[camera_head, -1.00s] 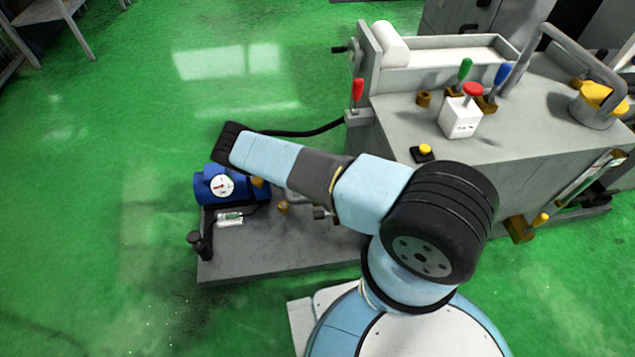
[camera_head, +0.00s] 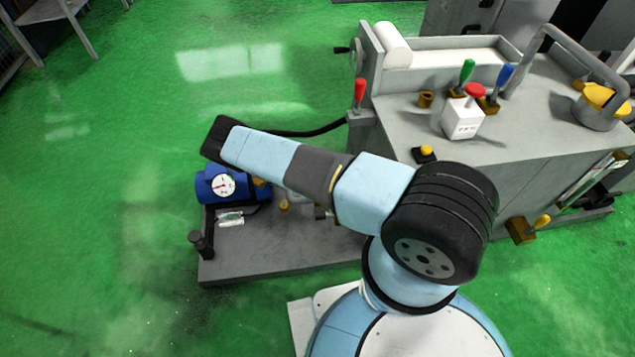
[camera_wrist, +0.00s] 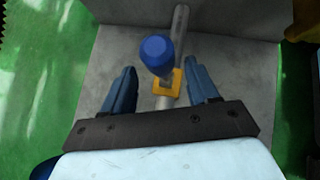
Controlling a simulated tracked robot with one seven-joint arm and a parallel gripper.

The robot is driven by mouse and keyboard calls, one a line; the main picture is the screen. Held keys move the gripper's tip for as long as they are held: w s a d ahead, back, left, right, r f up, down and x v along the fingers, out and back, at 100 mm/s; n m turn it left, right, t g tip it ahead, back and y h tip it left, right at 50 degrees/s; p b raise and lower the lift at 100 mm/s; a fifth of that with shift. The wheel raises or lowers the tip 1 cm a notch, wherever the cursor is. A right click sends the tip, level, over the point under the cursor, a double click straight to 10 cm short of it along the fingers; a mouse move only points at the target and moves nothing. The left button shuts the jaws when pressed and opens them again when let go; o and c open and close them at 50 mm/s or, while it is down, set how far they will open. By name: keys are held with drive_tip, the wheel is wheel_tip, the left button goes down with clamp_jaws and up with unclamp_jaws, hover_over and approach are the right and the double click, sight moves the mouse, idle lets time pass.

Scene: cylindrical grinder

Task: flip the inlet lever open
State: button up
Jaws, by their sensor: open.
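In the wrist view, a lever with a round blue knob (camera_wrist: 157,50) stands up from a yellow-brass fitting (camera_wrist: 176,82) on a grey pipe. I take it to be the inlet lever, though no label shows. My gripper (camera_wrist: 160,66) is open, with one dark blue finger on each side of the knob and fitting. The knob shows between the fingertips with a gap on both sides; its depth relative to them is hard to tell. In the head view my arm hides the gripper and this lever.
The grey base plate (camera_head: 270,260) carries a blue motor with a gauge (camera_head: 223,186) and a black post (camera_head: 201,243). The grinder bench (camera_head: 540,125) stands to the right, with red (camera_head: 359,91), green (camera_head: 467,71) and blue (camera_head: 505,76) levers. Green floor lies open at left.

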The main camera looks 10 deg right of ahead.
drive_tip(key=v, duration=1)
drive_tip(key=shift+a, duration=0.15)
